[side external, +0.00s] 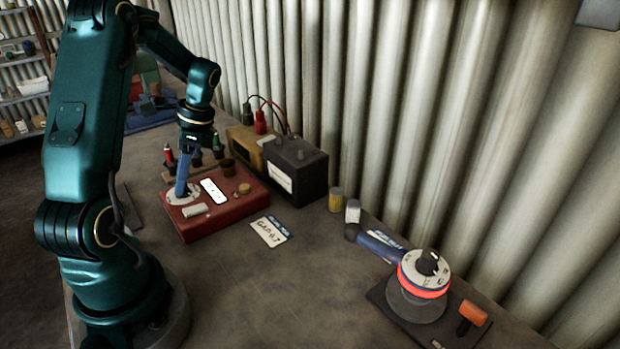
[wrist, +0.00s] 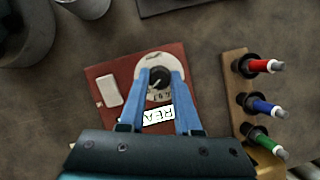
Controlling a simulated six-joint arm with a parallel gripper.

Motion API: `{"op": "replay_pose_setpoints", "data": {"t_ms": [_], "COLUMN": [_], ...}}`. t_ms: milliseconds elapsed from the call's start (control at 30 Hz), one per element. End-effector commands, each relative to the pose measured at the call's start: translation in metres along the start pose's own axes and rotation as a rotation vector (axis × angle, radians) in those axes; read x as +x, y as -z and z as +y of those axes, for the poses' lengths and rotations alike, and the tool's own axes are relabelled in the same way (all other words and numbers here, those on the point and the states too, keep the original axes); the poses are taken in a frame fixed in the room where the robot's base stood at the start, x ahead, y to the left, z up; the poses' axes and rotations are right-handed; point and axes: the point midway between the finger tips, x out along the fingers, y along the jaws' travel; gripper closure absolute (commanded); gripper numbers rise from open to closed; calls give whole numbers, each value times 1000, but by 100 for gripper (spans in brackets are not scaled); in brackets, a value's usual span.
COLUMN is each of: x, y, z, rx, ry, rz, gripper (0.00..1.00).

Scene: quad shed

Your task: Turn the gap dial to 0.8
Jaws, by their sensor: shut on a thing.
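A red box (side external: 228,212) stands on the bench with a round pale dial plate (side external: 172,199) at its left end. The plate also shows in the wrist view (wrist: 146,62), with a dark knob (wrist: 159,76) at its middle. My gripper (side external: 181,191) comes down from above, its two blue fingers closed on either side of the knob. In the wrist view the fingertips hide both sides of the plate. Some scale figures show below the knob, too small to read surely. A card (side external: 269,231) in front of the box seems to read GAP and a figure ending in 7.
A wooden rack (wrist: 238,100) with red, blue and green-banded tools stands close beside the box. A black battery (side external: 300,172) is behind it.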

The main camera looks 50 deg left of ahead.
Motion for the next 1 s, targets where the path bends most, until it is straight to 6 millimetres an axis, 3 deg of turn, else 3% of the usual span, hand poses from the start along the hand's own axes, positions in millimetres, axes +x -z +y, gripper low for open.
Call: {"op": "replay_pose_setpoints", "data": {"t_ms": [233,267,333,667,1000], "x": [-1,-1,-1,-2,-42], "y": [0,0,0,0,1], "z": [0,0,0,0,-1], "rx": [4,4,3,2,2], "ry": [3,3,2,2,7], "rz": [1,1,1,1,2], "gripper": [100,64,38,38,38]}}
